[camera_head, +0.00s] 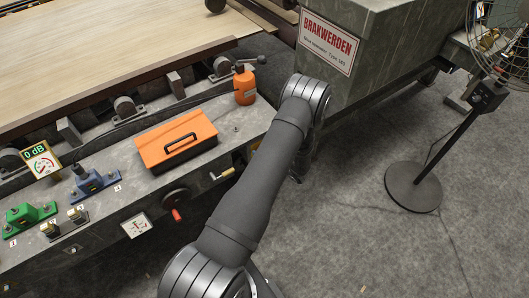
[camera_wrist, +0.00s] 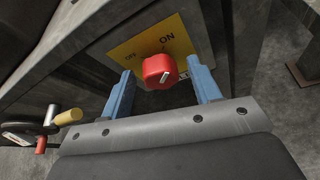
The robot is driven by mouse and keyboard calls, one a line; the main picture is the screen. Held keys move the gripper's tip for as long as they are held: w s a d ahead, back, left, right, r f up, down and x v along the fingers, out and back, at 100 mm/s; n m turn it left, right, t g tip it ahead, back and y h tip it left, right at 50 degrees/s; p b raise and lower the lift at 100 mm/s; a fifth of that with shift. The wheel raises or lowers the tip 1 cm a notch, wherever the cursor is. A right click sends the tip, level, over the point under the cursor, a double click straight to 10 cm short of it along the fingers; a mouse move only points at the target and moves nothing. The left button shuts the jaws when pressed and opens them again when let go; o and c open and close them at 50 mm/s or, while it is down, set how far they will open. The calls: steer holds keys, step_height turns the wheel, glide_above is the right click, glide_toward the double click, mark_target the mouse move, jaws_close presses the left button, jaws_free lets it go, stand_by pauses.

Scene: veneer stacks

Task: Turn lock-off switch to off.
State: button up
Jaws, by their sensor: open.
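The lock-off switch is a red round knob (camera_wrist: 160,72) with a pale pointer line, on a yellow plate (camera_wrist: 135,47) marked ON and OFF. It shows in the wrist view at the upper middle. The pointer slants up to the right, toward the ON side. My gripper (camera_wrist: 164,82) is open, with one blue finger on each side of the knob. Gaps show between the fingers and the knob, and I see no contact. In the head view my arm covers this area, and neither the switch nor the gripper fingers show.
A handwheel (camera_wrist: 28,133) and a yellow-handled crank (camera_wrist: 68,117) stick out at the left in the wrist view. The bench in the head view carries an orange box (camera_head: 177,139), an orange bottle (camera_head: 245,88) and blue and green levers. A fan stand (camera_head: 413,187) stands at the right on open floor.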

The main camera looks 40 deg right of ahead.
steer(key=c, duration=1)
steer(key=shift+a+f+n+t+h, duration=0.15)
steer(key=shift+n+t+h, duration=0.2)
steer(key=shift+n+h, duration=1.35)
steer(key=shift+a+n+t+h, duration=0.25)
steer(key=shift+n+h, duration=0.6)
steer(key=shift+n, duration=1.7)
steer(key=shift+a+f+n+t+h, duration=0.1)
steer(key=shift+n+t+h, duration=0.3)
steer(key=shift+n+h, duration=1.3)
steer(key=shift+n+y, duration=0.35)
steer(key=shift+n, duration=0.2)
steer(key=o, duration=1)
